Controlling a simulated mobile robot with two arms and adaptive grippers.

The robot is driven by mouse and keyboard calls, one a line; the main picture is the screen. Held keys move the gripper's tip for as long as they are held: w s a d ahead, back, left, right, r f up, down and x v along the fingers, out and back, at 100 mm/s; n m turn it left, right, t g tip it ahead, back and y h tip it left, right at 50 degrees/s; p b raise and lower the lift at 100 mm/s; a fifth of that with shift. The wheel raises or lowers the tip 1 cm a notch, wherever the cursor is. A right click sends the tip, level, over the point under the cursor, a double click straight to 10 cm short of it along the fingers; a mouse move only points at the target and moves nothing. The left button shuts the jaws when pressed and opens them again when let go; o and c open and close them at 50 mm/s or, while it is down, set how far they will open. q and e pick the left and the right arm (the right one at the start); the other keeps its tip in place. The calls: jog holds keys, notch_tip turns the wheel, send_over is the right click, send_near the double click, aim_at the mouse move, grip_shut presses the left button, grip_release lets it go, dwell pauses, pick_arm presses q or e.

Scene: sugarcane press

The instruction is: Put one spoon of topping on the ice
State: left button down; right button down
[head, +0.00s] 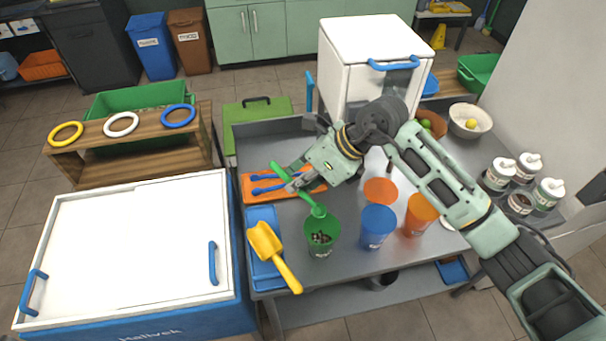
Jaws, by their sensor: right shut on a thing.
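My right gripper (296,184) is shut on a green spoon (308,200) by its handle. The spoon slants down, with its bowl at the far rim of a green cup (322,238). The cup stands upright on the grey table and holds a dark and pale speckled filling (321,237); I cannot tell ice from topping in it. I cannot see what the spoon's bowl holds. At the right, an open jar (520,203) shows dark contents, among several jars with white lids. My left gripper is not in view.
A blue cup (377,228) and orange cups (420,215) stand right of the green cup. A yellow scoop (267,246) lies on a blue tray (261,217) at the left. An orange tray (254,189) holds blue utensils. A white machine (350,60) stands behind.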

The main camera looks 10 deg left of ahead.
jog(key=shift+w+a+f+g+h, duration=0.1)
jog(key=shift+w+a+g+h, duration=0.05)
jog(key=shift+a+g+h, duration=0.3)
jog(key=shift+d, duration=0.1)
jog(key=shift+w+h+p, duration=0.15)
jog(key=shift+h+p, duration=0.3)
jog(key=h, duration=0.1)
jog(key=a+f+g+h+b, duration=0.1)
jog(key=shift+w+a+m+h, duration=0.3)
jog(key=shift+r+g, duration=0.1)
jog(key=shift+g, duration=0.15)
jog(key=shift+d, duration=0.2)
